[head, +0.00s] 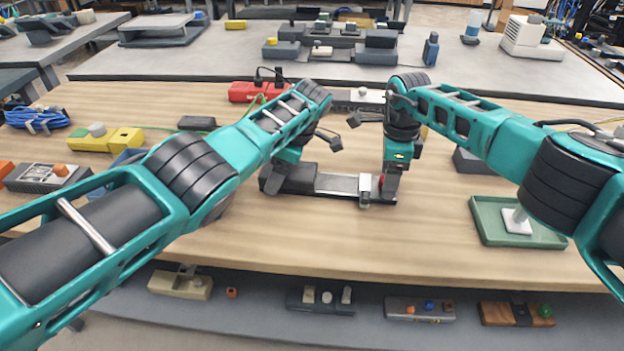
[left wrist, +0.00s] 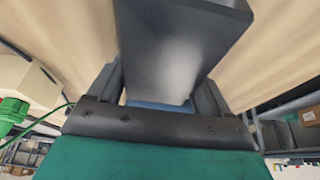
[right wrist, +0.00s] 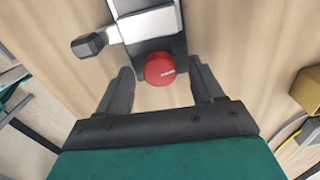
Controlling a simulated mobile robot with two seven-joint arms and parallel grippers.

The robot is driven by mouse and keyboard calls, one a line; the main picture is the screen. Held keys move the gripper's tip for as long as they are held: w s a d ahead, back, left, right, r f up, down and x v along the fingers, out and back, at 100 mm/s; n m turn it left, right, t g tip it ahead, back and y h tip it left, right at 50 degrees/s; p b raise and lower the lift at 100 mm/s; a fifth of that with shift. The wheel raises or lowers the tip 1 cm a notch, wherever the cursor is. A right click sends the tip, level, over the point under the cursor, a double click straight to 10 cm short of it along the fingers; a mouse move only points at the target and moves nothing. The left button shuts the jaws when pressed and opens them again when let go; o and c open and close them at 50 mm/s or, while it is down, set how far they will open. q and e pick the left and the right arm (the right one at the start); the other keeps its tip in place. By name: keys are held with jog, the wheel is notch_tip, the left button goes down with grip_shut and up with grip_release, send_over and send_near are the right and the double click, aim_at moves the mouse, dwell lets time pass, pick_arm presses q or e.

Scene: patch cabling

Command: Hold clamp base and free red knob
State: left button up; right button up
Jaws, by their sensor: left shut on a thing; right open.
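The clamp (head: 335,186) lies across the middle of the wooden table, with a dark block at its left end and a silver bar along it. Its dark base block also fills the left wrist view (left wrist: 180,50). My left gripper (head: 287,172) is shut on this base block, with a finger on each side. The red knob (head: 381,182) sits at the clamp's right end; in the right wrist view the knob (right wrist: 159,70) has a pale mark. My right gripper (right wrist: 160,78) is open, its fingertips on either side of the knob with gaps showing. A dark-tipped lever (right wrist: 90,44) sticks out beside the knob.
A green tray (head: 483,232) with a white piece stands at the right. Yellow blocks (head: 88,144), a blue cable coil (head: 38,119) and a grey fixture (head: 40,178) lie at the left. Red blocks (head: 245,92) stand behind. The table front is clear.

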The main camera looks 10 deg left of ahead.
jog(key=m, duration=0.5)
jog(key=shift+d, duration=0.1)
jog(key=m, duration=0.5)
jog(key=shift+c, duration=0.3)
